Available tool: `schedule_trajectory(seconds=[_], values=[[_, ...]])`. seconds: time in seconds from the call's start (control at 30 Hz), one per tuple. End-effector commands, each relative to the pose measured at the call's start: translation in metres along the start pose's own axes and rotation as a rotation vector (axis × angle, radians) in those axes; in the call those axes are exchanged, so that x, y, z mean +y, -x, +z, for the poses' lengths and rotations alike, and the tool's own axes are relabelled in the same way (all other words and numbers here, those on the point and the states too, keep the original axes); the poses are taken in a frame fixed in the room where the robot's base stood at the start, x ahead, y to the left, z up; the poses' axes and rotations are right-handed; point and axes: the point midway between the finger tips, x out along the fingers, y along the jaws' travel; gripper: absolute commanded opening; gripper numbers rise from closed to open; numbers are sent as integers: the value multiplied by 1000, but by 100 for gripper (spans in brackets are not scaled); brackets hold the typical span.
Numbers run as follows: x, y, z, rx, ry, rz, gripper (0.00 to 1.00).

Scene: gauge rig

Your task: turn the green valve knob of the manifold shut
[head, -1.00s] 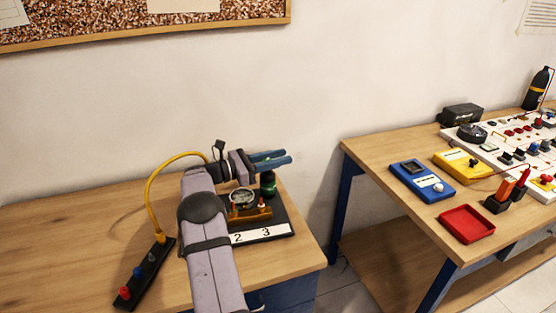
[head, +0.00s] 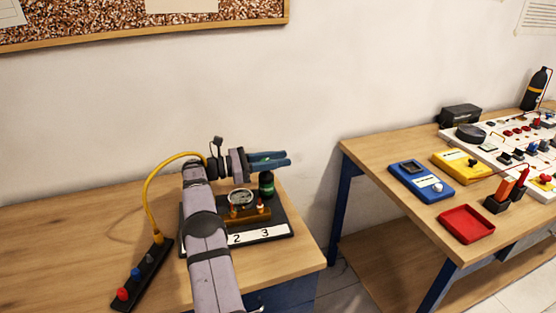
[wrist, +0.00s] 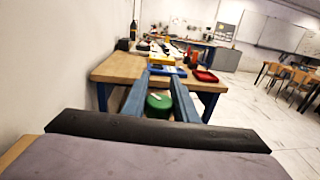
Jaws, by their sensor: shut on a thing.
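The manifold is a brass-coloured block (head: 247,215) with a round gauge (head: 242,197), on a dark base plate (head: 284,221) marked 2 and 3. At its right end stands a dark green valve (head: 266,187). My gripper (head: 286,158) reaches right over the top of the valve with its blue fingers. In the wrist view, the green valve knob (wrist: 158,103) lies between the two fingers, and my gripper (wrist: 160,78) is shut on it. My arm covers the left part of the manifold plate.
A black strip with coloured knobs (head: 147,272) and a yellow hose (head: 151,195) are left of my arm. Across a gap, a second table (head: 360,152) holds a blue box (head: 421,181), a yellow box (head: 460,165) and a red tray (head: 466,224).

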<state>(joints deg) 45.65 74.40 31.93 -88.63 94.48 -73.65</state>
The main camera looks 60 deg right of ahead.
Motion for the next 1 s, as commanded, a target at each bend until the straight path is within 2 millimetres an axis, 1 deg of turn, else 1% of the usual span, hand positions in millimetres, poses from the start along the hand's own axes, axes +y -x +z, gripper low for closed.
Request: schedule_trajectory(seconds=[0.23,0.27,0.3,0.33,0.6,0.73,0.87,1.0], values=[[0,0,2,-3,-2,0,4],[0,0,2,-3,-2,0,31],[0,0,2,-3,-2,0,40],[0,0,2,-3,-2,0,45],[0,0,1,-1,-1,1,45],[0,0,5,-1,-2,1,45],[0,0,16,-1,-5,1,45],[0,0,37,-1,-7,1,45]])
